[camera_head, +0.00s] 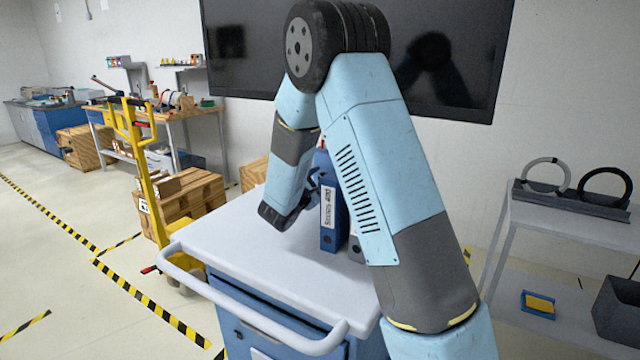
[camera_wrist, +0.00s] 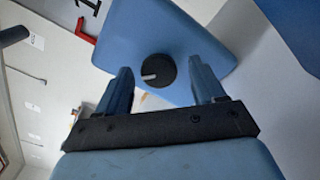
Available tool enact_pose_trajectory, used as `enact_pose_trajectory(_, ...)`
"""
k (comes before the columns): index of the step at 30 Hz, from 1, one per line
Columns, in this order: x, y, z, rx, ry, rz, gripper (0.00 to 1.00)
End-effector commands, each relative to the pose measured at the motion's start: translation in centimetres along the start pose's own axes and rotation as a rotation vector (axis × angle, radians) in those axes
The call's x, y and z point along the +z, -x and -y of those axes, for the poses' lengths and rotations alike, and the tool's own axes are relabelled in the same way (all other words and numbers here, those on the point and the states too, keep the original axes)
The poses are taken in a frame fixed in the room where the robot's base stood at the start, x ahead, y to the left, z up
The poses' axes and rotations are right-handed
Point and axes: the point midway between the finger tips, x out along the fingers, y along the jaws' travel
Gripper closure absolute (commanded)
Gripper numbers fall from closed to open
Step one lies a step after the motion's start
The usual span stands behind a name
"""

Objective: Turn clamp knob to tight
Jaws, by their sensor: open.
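In the wrist view a round black knob (camera_wrist: 160,70) with a white pointer line sits on the face of a blue panel (camera_wrist: 120,42). The pointer line lies toward the left of the picture. My gripper (camera_wrist: 161,67) is open, with one finger on each side of the knob and a gap showing on both sides. I cannot tell how far the fingertips are from the panel. In the head view my gripper (camera_head: 313,184) is small and dark above the cart, partly hidden by my arm. The knob does not show there.
The cart (camera_head: 235,230) has a clear pale top at left and a white push rail (camera_head: 250,310). A blue binder-like box (camera_head: 328,232) stands on it, close by my gripper. A grey shelf (camera_head: 560,225) with two rings is at right. A yellow pallet truck (camera_head: 147,185) is at left.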

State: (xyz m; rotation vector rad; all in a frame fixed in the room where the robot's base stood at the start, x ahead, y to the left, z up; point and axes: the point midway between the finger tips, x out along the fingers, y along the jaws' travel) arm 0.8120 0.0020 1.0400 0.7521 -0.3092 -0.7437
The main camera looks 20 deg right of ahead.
Motion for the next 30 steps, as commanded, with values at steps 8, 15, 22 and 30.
enact_pose_trajectory(8,0.0,0.9,-0.1,0.002,0.0,-0.001,0.32)
enact_pose_trajectory(15,-0.1,4.9,-0.1,0.002,0.0,-0.003,0.32)
enact_pose_trajectory(22,-0.1,9.4,0.0,0.003,0.0,-0.002,0.32)
enact_pose_trajectory(30,-0.2,13.0,0.0,0.001,0.0,-0.002,0.32)
